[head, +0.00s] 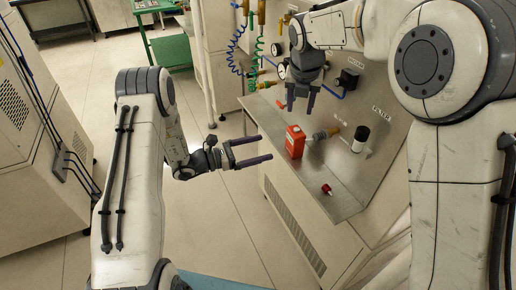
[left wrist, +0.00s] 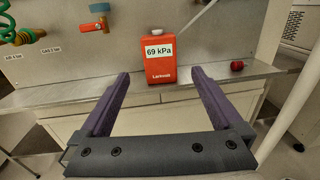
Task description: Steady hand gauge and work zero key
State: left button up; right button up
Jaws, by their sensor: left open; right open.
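The red hand gauge (head: 295,142) stands upright on the metal shelf; in the left wrist view its face (left wrist: 159,58) shows "69 kPa" and "Larkvale". A small red knob-like piece (head: 326,189) lies on the shelf nearer the front, and it also shows right of the gauge in the left wrist view (left wrist: 237,65); I cannot tell whether it is the zero key. My left gripper (head: 266,148) is open and empty, left of the gauge, its fingers (left wrist: 160,76) pointing toward it without touching. My right gripper (head: 300,108) is open, pointing down above and behind the gauge.
The steel shelf (head: 345,203) has free room in front of the gauge. Coiled green and blue hoses (head: 258,55) hang at the wall panel. A cabinet (head: 35,150) stands at the left.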

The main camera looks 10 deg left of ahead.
aim_at(290, 140)
pick_arm(q)
jog(key=x, duration=1)
jog(key=shift+w+d, duration=0.1)
jog(key=shift+w, duration=0.05)
jog(key=shift+c, duration=0.3)
jog(key=c, duration=1.3)
pick_arm(e)
jog(key=shift+c, duration=0.9)
grip_shut()
